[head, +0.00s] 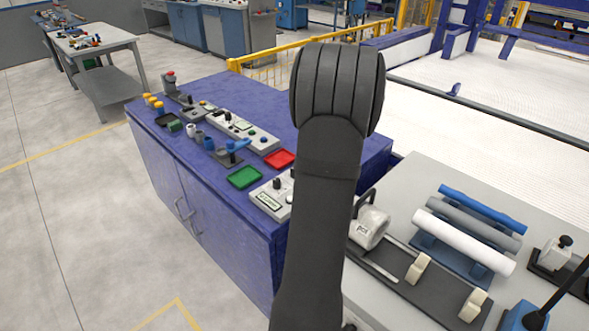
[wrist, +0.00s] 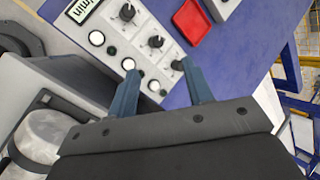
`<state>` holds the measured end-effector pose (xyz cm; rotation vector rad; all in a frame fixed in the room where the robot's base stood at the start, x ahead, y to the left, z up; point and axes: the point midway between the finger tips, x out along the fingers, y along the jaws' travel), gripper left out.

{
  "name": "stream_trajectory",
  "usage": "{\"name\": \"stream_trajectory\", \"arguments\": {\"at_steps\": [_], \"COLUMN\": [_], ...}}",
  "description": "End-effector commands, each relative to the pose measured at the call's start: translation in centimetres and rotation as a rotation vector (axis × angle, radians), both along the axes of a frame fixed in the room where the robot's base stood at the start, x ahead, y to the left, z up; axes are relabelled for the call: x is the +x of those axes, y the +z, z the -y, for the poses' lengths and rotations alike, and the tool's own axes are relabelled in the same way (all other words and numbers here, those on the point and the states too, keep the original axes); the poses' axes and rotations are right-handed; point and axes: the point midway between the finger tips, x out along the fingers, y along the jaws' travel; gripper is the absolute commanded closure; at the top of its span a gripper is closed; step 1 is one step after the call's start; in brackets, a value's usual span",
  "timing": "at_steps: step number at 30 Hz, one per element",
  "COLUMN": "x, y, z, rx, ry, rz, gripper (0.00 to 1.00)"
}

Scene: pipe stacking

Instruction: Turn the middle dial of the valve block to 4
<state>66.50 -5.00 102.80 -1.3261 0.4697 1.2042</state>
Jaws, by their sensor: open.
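The valve block (wrist: 115,50) is a pale panel with a small display and a row of three black dials, in the upper middle of the wrist view. Its middle dial (wrist: 156,41) lies just beyond my fingertips; its setting is too small to read. Another dial (wrist: 127,12) is nearer the display, and a third dial (wrist: 178,65) is beside my right fingertip. My gripper (wrist: 158,70) is open and empty, its two blue fingers over the panel's near end. In the head view my arm hides the gripper and most of the valve block (head: 268,199).
A red tray (head: 279,159) and a green tray (head: 244,178) lie on the blue cabinet top (head: 215,88) near the block. A second panel (head: 262,141) with knobs is farther back. A grey bench (head: 440,175) with pipes (head: 465,240) stands at right.

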Motion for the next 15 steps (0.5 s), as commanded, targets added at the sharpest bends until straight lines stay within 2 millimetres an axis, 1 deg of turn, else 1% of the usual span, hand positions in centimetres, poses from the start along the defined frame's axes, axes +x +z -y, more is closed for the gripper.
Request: {"name": "stream_trajectory", "arguments": {"at_steps": [3,15], "x": [-0.3,-1.4], "y": [-0.4,-1.8], "z": [0.0,0.4], "rx": [-0.058,-0.316], "ry": [0.158,0.672], "rz": [0.102,0.457], "gripper": [0.53,0.53]}}
